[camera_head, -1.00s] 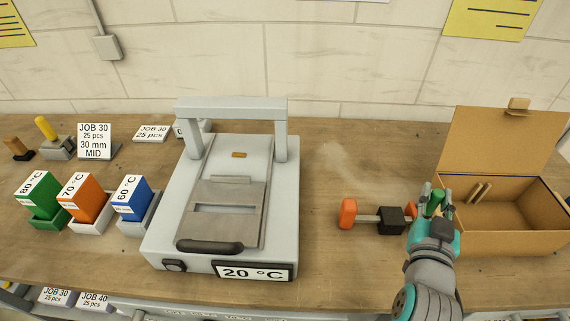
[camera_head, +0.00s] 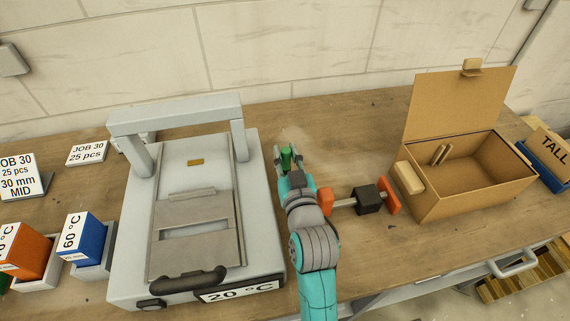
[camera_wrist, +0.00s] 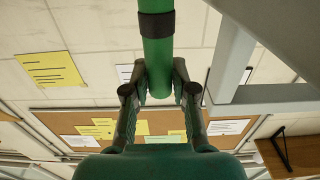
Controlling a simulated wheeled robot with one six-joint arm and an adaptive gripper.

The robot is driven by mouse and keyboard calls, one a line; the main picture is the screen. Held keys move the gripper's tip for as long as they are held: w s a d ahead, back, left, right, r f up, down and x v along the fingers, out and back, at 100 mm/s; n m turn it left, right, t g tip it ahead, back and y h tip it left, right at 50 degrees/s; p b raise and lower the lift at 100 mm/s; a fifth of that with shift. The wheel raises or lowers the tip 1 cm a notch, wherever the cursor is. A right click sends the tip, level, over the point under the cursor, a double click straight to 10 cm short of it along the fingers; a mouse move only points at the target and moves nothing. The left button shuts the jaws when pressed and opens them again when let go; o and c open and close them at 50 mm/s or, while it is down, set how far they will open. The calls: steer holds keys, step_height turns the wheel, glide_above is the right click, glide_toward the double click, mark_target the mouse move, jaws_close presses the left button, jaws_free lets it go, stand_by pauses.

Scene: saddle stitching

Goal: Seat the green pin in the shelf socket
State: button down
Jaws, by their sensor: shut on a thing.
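My gripper (camera_head: 288,160) is shut on the green pin (camera_head: 286,153) and holds it above the bench, just right of the grey press. In the wrist view the green pin (camera_wrist: 158,55) runs up from between the two fingers (camera_wrist: 158,95) and carries a black band. Only a small part of the pin shows in the head view, as the fingers surround it. I cannot make out the shelf socket in either view.
The grey press (camera_head: 140,230) with its raised frame stands close left of my gripper. An orange-ended bar with a black block (camera_head: 368,199) lies to the right of my arm. An open cardboard box (camera_head: 430,205) stands farther right. The bench (camera_head: 350,130) behind is clear.

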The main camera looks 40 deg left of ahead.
mark_target(288, 168)
steer(key=shift+d+f, duration=0.15)
steer(key=shift+f, duration=1.65)
steer(key=shift+f, duration=0.1)
steer(key=c, duration=0.9)
jaws_free()
steer(key=shift+c, duration=0.2)
steer(key=v, duration=1.2)
